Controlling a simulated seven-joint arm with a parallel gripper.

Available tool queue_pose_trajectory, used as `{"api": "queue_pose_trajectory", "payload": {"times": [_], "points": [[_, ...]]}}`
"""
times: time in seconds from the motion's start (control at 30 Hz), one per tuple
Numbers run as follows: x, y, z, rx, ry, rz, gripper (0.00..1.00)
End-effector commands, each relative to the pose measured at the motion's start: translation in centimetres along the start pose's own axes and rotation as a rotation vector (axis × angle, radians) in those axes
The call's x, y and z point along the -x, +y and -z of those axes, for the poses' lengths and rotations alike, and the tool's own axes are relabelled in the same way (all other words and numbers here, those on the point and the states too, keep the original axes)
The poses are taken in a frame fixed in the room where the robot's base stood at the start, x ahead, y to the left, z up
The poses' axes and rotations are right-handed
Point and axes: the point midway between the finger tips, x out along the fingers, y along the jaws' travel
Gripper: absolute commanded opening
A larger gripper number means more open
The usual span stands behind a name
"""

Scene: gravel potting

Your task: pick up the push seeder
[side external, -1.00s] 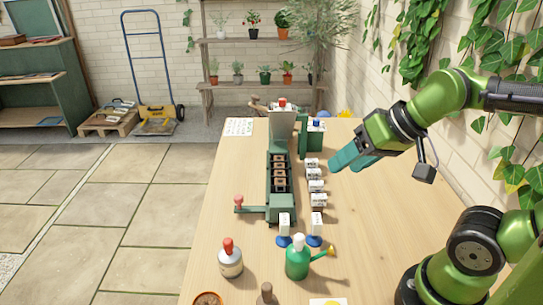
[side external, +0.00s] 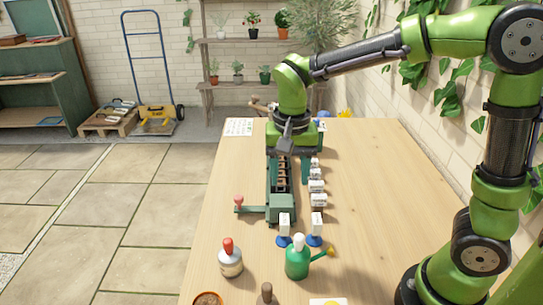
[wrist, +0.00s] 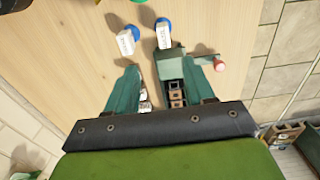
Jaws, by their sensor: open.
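I cannot tell for certain which object is the push seeder. A green bottle with a white cap and a yellow-tipped spout (side external: 298,262) stands at the front of the table, beside a pale bottle with a red cap (side external: 229,262). My gripper (side external: 288,182) is open, pointing down over the back part of a green track machine (side external: 281,208). In the wrist view, my two fingers (wrist: 160,66) are spread, with brown track cells (wrist: 177,97) and small white boxes (wrist: 144,100) showing between them. Nothing is held. My gripper hides the machine's hopper.
Two white boxes on blue bases (side external: 284,226) (side external: 317,226) stand in front of the track. More white boxes (side external: 318,186) line its right side. A red-topped lever (side external: 239,202) sticks out left. The table's right half (side external: 375,200) is clear.

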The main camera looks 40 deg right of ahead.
Motion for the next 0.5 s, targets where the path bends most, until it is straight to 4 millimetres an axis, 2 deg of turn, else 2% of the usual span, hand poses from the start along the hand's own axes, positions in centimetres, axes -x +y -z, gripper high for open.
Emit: {"api": "queue_pose_trajectory", "payload": {"times": [0.3,0.5], "points": [[-7.0,0.1,-0.1,0.002,-0.004,-0.005,0.53],[-9.9,0.0,-0.1,0.003,-0.002,-0.001,0.53]]}}
